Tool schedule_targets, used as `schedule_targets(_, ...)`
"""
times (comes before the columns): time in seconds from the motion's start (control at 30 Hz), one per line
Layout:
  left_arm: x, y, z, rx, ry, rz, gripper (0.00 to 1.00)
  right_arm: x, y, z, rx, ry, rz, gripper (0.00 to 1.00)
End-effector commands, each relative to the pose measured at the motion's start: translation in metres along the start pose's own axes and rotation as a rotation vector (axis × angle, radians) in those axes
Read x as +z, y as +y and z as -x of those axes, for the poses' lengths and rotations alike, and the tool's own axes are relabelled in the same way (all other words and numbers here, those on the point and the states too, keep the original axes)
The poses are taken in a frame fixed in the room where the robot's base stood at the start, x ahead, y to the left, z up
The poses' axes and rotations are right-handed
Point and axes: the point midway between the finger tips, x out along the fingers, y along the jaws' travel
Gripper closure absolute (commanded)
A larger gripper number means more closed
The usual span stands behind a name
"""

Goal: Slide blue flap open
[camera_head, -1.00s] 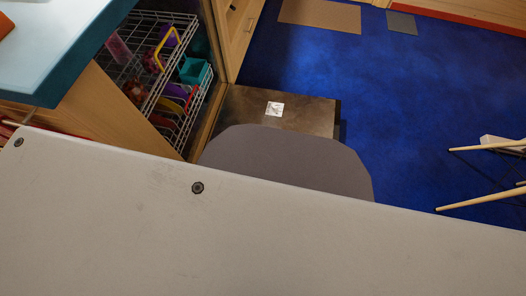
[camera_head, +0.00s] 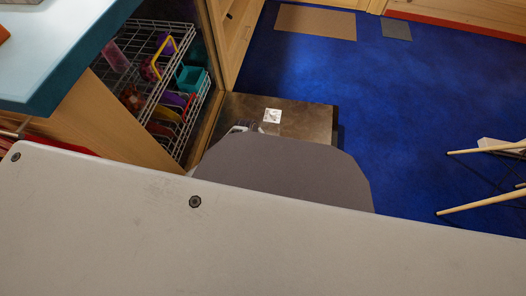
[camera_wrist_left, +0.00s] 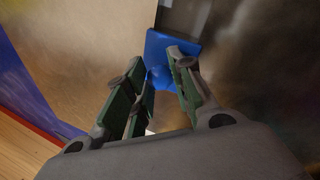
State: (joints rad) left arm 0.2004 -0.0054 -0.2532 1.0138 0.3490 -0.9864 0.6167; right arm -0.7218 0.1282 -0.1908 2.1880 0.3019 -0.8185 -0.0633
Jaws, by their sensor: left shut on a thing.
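The blue flap (camera_wrist_left: 170,48) shows in the left wrist view as a small blue plate with a rounded blue knob (camera_wrist_left: 158,77) on it. It lies against a brown mottled surface, beside a dark grey recess or strip. My left gripper (camera_wrist_left: 160,70) has its green-padded fingers on either side of the knob and is shut on it. The fingers hide part of the flap. In the head view the flap is hidden, and a small grey piece, probably of my left gripper (camera_head: 242,127), shows at the brown box. My right gripper is in neither view.
The brown box (camera_head: 310,120) with a white label (camera_head: 272,116) stands on the blue floor (camera_head: 400,110). A wire rack (camera_head: 150,55) with colourful items and a teal-edged counter (camera_head: 60,60) are at left. Pale wooden legs (camera_head: 485,206) are at right.

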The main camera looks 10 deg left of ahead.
Motion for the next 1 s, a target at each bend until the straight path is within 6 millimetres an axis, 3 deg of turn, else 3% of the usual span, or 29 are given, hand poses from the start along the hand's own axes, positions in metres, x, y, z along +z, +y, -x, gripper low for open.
schedule_targets(0.4, -0.0032, 0.0012, -0.0014, -0.002, -0.002, 0.001, 1.00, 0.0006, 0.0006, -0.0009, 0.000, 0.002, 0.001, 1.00)
schedule_targets(0.43, -0.0032, 0.0012, -0.0014, -0.002, -0.002, 0.001, 0.74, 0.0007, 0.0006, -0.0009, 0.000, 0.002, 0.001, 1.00)
schedule_targets(0.6, -0.0034, 0.0014, -0.0012, -0.001, -0.002, 0.001, 0.52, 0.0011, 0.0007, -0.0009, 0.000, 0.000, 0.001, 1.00)
schedule_targets(1.0, -0.0038, 0.0020, -0.0002, 0.000, -0.001, 0.000, 0.52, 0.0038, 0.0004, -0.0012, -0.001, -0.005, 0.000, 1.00)
